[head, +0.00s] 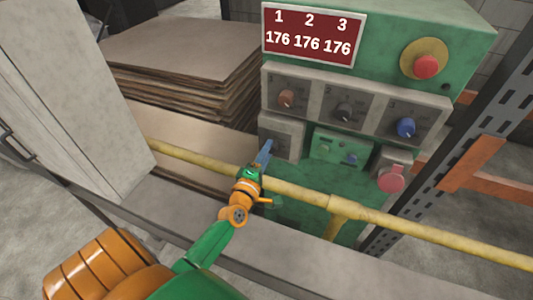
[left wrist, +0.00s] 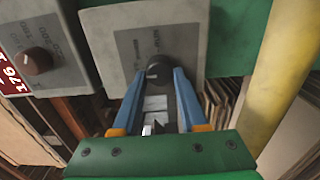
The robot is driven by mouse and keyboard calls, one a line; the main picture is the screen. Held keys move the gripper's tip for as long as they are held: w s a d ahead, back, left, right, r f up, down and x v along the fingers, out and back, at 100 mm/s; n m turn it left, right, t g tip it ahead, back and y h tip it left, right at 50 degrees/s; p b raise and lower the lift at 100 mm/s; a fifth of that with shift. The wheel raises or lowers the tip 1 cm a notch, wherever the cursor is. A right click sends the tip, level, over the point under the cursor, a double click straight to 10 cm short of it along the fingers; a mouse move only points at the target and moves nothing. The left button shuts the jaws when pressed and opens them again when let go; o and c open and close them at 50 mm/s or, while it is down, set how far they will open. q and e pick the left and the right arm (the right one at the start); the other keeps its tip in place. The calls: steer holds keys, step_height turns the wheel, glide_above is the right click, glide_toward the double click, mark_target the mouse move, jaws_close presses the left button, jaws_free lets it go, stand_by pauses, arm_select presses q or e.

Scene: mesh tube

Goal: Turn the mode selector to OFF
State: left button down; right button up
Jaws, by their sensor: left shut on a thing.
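The mode selector appears to be the dark round knob (left wrist: 158,68) on a grey plate (left wrist: 118,28) in the left wrist view. A small light mark shows on the knob; the lettering beside it is too small to read. My left gripper (left wrist: 156,76) has its blue fingers on either side of the knob, shut on it. In the head view the left gripper (head: 265,150) reaches up to the lower left grey plate (head: 283,131) of the green control panel. The knob itself is hidden there behind the fingers. My right gripper is not in view.
Above are a brown knob (head: 286,99), a black knob (head: 344,111) and a blue knob (head: 406,127). A red display (head: 312,36) reads 176 three times. A red stop button (head: 426,66) sits upper right. A yellow rail (head: 370,215) crosses in front, close to my arm.

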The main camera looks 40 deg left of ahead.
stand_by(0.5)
arm_select(q)
steer(key=shift+c, duration=2.2)
jaws_free()
steer(key=shift+w, duration=0.1)
steer(key=v, duration=0.7)
